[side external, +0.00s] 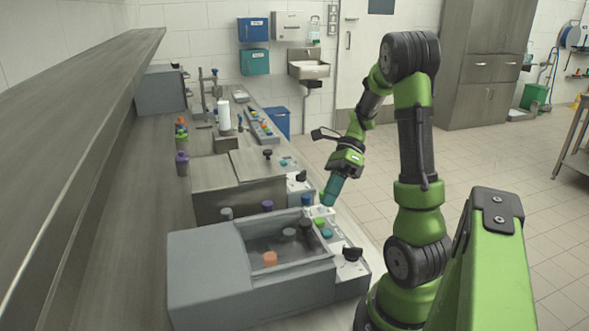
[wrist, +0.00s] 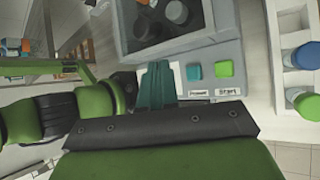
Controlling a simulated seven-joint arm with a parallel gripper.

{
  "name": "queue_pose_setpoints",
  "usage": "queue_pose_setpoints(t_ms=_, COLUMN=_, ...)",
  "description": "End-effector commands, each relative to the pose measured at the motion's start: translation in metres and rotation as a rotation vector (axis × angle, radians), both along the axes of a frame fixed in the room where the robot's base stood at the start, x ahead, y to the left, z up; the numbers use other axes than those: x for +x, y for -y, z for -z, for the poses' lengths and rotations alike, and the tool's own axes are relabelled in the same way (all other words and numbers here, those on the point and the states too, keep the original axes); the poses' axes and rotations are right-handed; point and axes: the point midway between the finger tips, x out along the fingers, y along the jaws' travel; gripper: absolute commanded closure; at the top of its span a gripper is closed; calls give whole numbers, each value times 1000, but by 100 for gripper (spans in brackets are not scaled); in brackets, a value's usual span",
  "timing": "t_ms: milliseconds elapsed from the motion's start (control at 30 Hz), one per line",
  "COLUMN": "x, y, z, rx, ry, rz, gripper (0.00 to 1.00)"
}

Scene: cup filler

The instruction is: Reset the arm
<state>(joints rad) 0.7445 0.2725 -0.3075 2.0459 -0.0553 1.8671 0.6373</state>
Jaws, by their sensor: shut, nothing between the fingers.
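My green and black arm stands at the right in the side external view. My gripper (side external: 328,198) has teal fingers and points down over the front panel of a grey machine (side external: 205,268). In the wrist view the gripper (wrist: 156,68) is shut and empty, with its fingers together. It is above a panel with a teal button (wrist: 194,72) and a green button (wrist: 224,69), each with a small label below it. I cannot tell whether the fingertips touch the panel.
The machine's basin holds an orange-topped cup (side external: 270,259) and several dark-topped ones. A black knob (side external: 352,253) sits on the panel. A white rack with a blue-lidded cup (wrist: 307,56) is at the right in the wrist view. Open floor (side external: 500,160) lies behind my arm.

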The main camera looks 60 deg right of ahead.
Motion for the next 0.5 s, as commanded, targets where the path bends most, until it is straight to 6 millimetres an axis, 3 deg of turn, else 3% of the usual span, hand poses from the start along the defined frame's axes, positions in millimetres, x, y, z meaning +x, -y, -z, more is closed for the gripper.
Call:
queue_pose_setpoints(t_ms=267, x=-2, y=4, z=6, rx=-39, ry=37, rz=-49, gripper=100)
queue_pose_setpoints(t_ms=367, x=-8, y=6, z=17, rx=-116, ry=103, rz=-157, gripper=100)
queue_pose_setpoints(t_ms=500, x=1, y=-12, z=13, rx=-325, ry=304, rz=-481, gripper=100)
